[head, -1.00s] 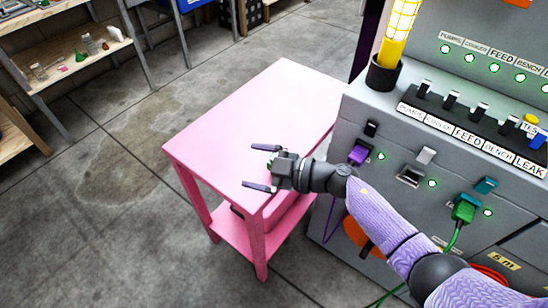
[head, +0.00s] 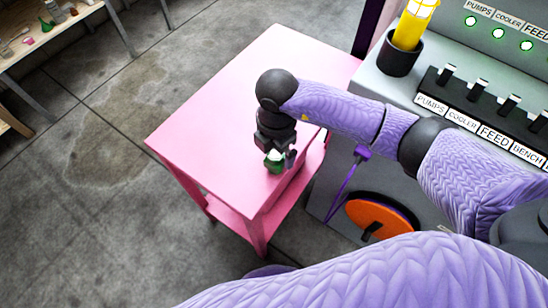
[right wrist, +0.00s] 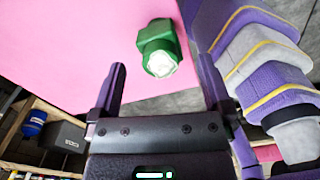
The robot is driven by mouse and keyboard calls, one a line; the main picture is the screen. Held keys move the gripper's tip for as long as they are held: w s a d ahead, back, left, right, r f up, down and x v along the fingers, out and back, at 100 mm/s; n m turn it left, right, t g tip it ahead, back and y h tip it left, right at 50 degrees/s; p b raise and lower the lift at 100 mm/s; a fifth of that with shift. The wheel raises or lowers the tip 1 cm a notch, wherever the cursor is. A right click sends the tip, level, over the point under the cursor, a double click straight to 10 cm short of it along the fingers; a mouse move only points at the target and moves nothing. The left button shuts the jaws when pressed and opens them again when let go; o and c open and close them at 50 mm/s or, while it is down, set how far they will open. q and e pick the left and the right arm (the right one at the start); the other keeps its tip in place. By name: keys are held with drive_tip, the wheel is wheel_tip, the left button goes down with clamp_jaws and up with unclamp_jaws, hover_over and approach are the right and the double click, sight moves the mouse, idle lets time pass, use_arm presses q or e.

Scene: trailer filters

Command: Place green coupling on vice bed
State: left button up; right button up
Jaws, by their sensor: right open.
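The green coupling (head: 274,167) is at the front right part of the pink table, below my right gripper (head: 277,158). In the right wrist view the green coupling (right wrist: 157,42) shows against the pink surface, with a pale, shiny end turned towards the camera. My right gripper (right wrist: 163,85) is open, its two fingers apart on either side of the coupling's line. The coupling lies beyond the fingertips or about level with them; I cannot tell if it touches either finger. My left gripper is not in view. I cannot make out a vice bed.
The pink table (head: 215,115) has a bare top to the left and back. A grey control panel (head: 440,85) with switches and a yellow lamp (head: 413,25) stands to the right. An orange disc (head: 380,225) is low on it. Shelves stand at the upper left.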

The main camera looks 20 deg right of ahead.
sight(277, 158)
wheel_tip(277, 158, down, 5)
drive_tip(key=shift+d+r+b, duration=0.1)
drive_tip(key=shift+r+b, duration=0.05)
drive_tip(key=shift+b, duration=0.9)
drive_tip(key=shift+r, duration=0.2)
clamp_jaws()
